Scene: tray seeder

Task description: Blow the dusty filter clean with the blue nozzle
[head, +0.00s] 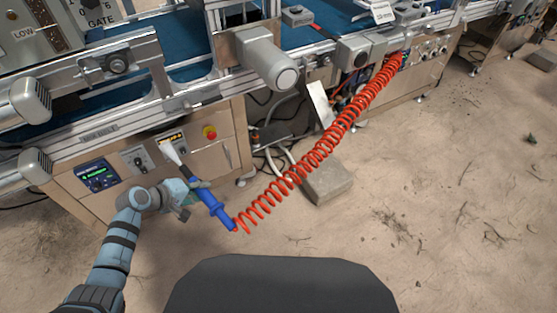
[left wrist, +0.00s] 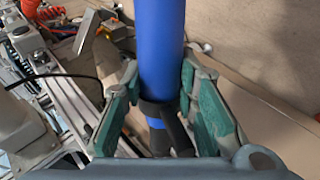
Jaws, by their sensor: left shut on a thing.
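The blue nozzle (head: 216,211) has a dark neck and a pale tip that points up and left towards the machine front. My left gripper (head: 194,192) is shut on it, and the nozzle is tilted. In the left wrist view the blue nozzle (left wrist: 162,45) stands between the two green finger pads of my left gripper (left wrist: 160,95). A red coiled hose (head: 300,168) runs from near its lower end to the machine at the upper right. I cannot make out a dusty filter for certain. My right gripper is not in view.
The machine's front panel has a small screen (head: 97,176) and a red stop button (head: 210,132). A motor housing (head: 262,58) juts out above. A grey block (head: 328,184) lies on the sandy floor (head: 440,190) under the hose. The floor at right is mostly open.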

